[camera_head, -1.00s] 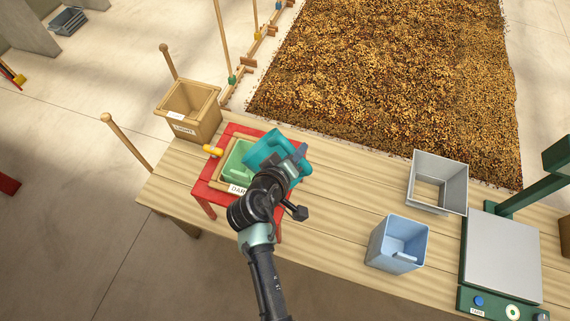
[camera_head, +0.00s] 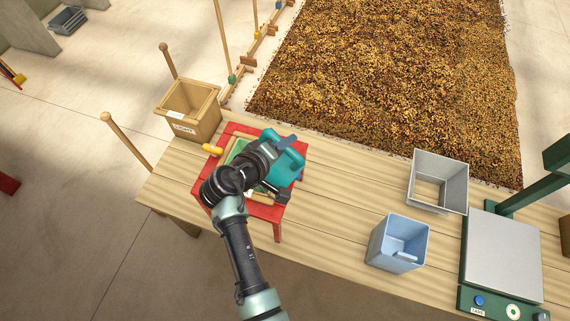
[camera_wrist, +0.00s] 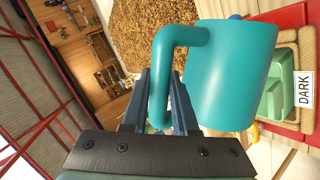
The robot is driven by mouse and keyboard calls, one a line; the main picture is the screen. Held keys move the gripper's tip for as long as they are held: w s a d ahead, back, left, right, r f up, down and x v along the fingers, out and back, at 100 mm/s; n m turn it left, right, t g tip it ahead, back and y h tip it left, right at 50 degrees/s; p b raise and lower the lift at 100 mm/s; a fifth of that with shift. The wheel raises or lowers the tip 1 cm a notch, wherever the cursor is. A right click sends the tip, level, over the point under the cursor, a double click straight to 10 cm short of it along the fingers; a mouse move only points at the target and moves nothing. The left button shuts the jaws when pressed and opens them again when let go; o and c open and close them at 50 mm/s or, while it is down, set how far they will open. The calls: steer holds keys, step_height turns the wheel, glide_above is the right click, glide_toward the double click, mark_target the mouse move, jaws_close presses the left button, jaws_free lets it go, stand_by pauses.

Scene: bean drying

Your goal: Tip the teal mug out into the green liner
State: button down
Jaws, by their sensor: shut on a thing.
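The teal mug (camera_head: 290,168) is over the right part of the red stand in the head view, partly covered by my arm. It fills the upper middle of the wrist view (camera_wrist: 232,75), with its curved handle towards my gripper. My gripper (camera_wrist: 160,100) is shut on the mug's handle. The mug's mouth and contents are hidden. The green liner (camera_wrist: 282,92) shows beside and behind the mug in the wrist view, next to a "DARK" label (camera_wrist: 303,89). In the head view only a strip of the liner (camera_head: 236,149) shows past my arm.
The red stand (camera_head: 265,211) is on the wooden table (camera_head: 330,195). A wooden "LIGHT" bin (camera_head: 195,120) and a yellow-handled item (camera_head: 213,149) are to the left. A blue bin (camera_head: 392,250), grey tray (camera_head: 440,208) and scale (camera_head: 502,258) are to the right. The table between is clear.

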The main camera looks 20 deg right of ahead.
mark_target(264, 131)
steer(key=shift+w+a+f+n+g+h+b, duration=0.1)
steer(key=shift+w+a+n+g+h+b, duration=0.15)
steer(key=shift+w+a+b, duration=0.25)
steer(key=shift+w+a+f+n+g+h+b, duration=0.15)
steer(key=shift+w+a+n+b, duration=0.1)
steer(key=shift+w, duration=0.3)
steer(key=shift+a+r, duration=0.1)
steer(key=shift+r, duration=0.05)
steer(key=shift+w, duration=0.15)
steer(key=shift+w+a+n+g+h+b, duration=0.45)
steer(key=shift+w+a+b, duration=0.25)
steer(key=shift+w+b, duration=0.35)
steer(key=shift+w+a+r+n+b, duration=0.2)
steer(key=shift+w+a+n+b, duration=0.05)
steer(key=shift+a+b, duration=0.1)
steer(key=shift+r, duration=0.1)
